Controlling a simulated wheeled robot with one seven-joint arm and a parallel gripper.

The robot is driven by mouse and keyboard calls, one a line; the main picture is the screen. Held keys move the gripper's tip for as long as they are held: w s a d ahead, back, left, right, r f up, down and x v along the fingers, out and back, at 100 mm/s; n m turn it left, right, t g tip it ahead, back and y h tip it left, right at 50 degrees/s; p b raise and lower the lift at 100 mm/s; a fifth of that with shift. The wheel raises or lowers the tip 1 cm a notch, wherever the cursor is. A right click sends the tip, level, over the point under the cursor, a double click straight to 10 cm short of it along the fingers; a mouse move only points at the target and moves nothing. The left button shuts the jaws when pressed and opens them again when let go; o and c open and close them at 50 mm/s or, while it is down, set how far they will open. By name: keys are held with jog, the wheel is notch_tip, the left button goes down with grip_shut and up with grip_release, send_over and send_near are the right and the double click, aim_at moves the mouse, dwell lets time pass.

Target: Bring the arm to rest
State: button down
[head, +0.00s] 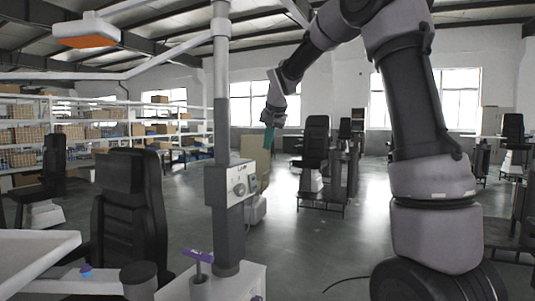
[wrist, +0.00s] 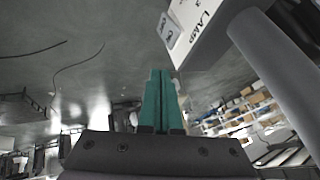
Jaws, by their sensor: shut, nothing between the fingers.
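My gripper (head: 268,134) hangs at the end of my raised arm in the head view, just right of the lift column (head: 222,110), with its teal fingers pointing down. It is small there. In the wrist view my gripper (wrist: 160,78) shows its two teal fingers side by side, shut with nothing between them. The column's white control box (head: 228,186) stands below and left of the gripper in the head view. In the wrist view this box, marked LAMP (wrist: 205,28), is beyond and right of the fingertips, and no contact shows.
The grey column also crosses the wrist view's right side (wrist: 280,75). A black chair (head: 130,205) and a white table (head: 35,248) stand at left. An orange-faced lamp head (head: 86,40) hangs at upper left. Open floor (head: 310,240) lies right of the column.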

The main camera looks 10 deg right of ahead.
jog(key=shift+s+r, duration=0.2)
jog(key=shift+r, duration=0.1)
jog(key=s+d+r, duration=0.2)
jog(key=s+d, duration=0.1)
jog(key=s, duration=0.6)
jog(key=s+d+r, duration=0.1)
jog(key=s+d, duration=0.2)
jog(key=s, duration=0.6)
jog(key=s+f, duration=0.2)
jog(key=s, duration=0.6)
jog(key=s+d+f+n+y, duration=0.1)
jog(key=s+f, duration=0.2)
jog(key=s, duration=0.6)
jog(key=shift+s+d+f, duration=0.2)
jog(key=shift+s+f, duration=0.05)
jog(key=shift+f, duration=0.1)
